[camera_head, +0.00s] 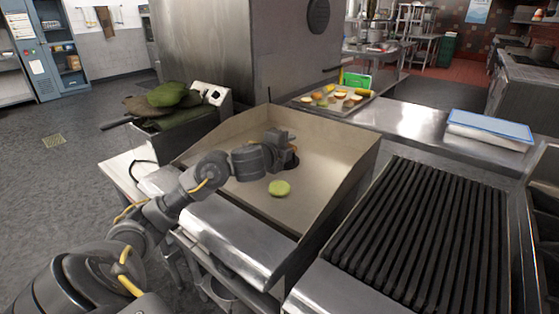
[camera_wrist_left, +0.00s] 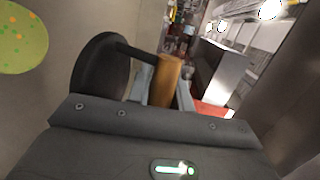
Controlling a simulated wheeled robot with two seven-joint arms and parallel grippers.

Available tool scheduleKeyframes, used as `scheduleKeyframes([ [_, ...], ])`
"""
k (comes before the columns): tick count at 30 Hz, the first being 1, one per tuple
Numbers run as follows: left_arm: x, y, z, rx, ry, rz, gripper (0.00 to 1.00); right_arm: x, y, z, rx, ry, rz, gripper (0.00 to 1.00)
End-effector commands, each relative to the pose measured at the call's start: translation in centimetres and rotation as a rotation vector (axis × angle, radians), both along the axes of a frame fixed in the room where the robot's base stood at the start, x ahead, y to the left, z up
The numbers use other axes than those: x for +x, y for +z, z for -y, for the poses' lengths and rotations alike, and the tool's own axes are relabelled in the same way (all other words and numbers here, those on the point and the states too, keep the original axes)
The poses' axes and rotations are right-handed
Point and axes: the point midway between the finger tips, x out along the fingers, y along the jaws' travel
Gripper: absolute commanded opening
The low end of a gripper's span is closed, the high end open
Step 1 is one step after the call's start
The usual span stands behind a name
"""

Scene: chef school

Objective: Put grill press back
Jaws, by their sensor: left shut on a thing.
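The grill press (camera_wrist_left: 100,72) is a dark round plate with a wooden handle (camera_wrist_left: 168,82); both show in the left wrist view. My left gripper (camera_head: 291,148) is over the middle of the flat griddle (camera_head: 330,150), shut on the handle. In the head view the gripper hides most of the press; its dark edge (camera_head: 291,162) shows just below the fingers. I cannot tell whether the press touches the griddle. My right gripper is not in view.
A round green item (camera_head: 279,188) lies on the griddle, in front of my gripper. Raised walls edge the griddle. A ribbed grill (camera_head: 420,235) stands to the right. A food tray (camera_head: 335,101) and a blue-and-white stack (camera_head: 490,128) sit on the back counter.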

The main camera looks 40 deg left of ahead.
Motion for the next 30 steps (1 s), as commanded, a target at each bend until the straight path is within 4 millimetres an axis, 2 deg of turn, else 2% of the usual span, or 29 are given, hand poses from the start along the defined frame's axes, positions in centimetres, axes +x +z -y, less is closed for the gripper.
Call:
scheduleKeyframes([
  [5,-0.2,0.5,6.5,-0.012,-0.048,0.005,0.0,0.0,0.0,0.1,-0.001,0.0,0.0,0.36],
  [9,-1.4,0.6,12.7,-0.016,-0.091,0.007,0.0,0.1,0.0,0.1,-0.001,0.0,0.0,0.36],
  [12,-2.7,0.6,16.3,-0.015,-0.116,0.008,0.0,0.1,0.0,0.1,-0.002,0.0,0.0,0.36],
  [15,-4.0,0.4,18.9,-0.01,-0.135,0.008,0.0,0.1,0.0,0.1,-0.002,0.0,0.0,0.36],
  [21,-5.8,0.1,21.5,0.001,-0.154,0.008,0.0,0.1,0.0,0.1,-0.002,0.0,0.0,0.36],
  [30,-6.2,0.0,22.0,0.002,-0.158,0.007,0.0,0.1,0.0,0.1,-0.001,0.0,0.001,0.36],
])
